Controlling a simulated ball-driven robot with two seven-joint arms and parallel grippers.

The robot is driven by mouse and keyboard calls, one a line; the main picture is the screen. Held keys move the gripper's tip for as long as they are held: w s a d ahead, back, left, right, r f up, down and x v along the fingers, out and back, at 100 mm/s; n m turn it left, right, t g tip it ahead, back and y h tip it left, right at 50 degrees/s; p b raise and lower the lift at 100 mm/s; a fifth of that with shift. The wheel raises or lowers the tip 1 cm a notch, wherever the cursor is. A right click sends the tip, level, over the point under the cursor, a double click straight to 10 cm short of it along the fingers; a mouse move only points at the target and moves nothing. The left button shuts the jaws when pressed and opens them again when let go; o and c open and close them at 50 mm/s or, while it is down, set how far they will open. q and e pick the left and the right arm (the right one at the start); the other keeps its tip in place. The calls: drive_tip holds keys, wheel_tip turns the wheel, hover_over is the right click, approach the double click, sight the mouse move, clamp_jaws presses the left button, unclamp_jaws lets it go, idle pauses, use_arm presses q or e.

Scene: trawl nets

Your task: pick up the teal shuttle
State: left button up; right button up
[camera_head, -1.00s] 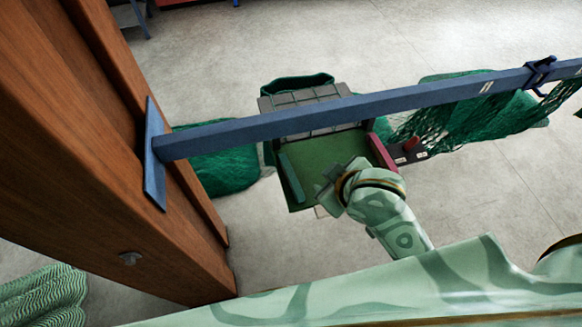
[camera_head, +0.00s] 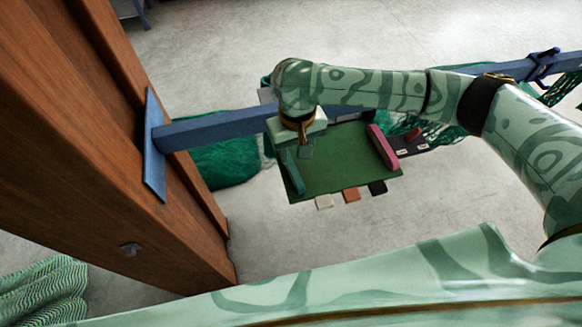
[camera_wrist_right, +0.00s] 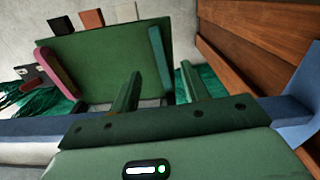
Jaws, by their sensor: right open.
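The teal shuttle (camera_head: 292,173) is a slim bar along the left edge of a green board (camera_head: 340,165). In the right wrist view the shuttle (camera_wrist_right: 159,58) shows beyond my fingers, its near end between them in the picture. My right gripper (camera_head: 305,150) points down at the board's upper left, close to the shuttle's far end. In the wrist view its two fingers (camera_wrist_right: 157,88) are apart with nothing clasped. I cannot tell the height left between fingertips and shuttle. My left gripper is not in view.
A pink bar (camera_head: 383,147) lies along the board's right edge. White (camera_head: 324,202), orange (camera_head: 351,194) and black (camera_head: 378,187) pieces sit at its near edge. A blue beam (camera_head: 215,128) runs from a wooden post (camera_head: 110,170) past the board. Green nets (camera_head: 222,165) lie around.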

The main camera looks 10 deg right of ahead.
drive_tip(key=b, duration=0.1)
hover_over(298, 181)
drive_tip(key=f, duration=0.8)
drive_tip(key=shift+w+a+f, duration=0.15)
drive_tip(key=shift+a, duration=0.2)
drive_tip(key=f, duration=0.3)
drive_tip(key=d+f+b, duration=0.1)
drive_tip(key=f, duration=0.1)
drive_tip(key=shift+f, duration=0.2)
drive_tip(key=shift+a, duration=0.1)
drive_tip(key=shift+s, duration=0.2)
drive_tip(key=shift+c, duration=0.3)
clamp_jaws()
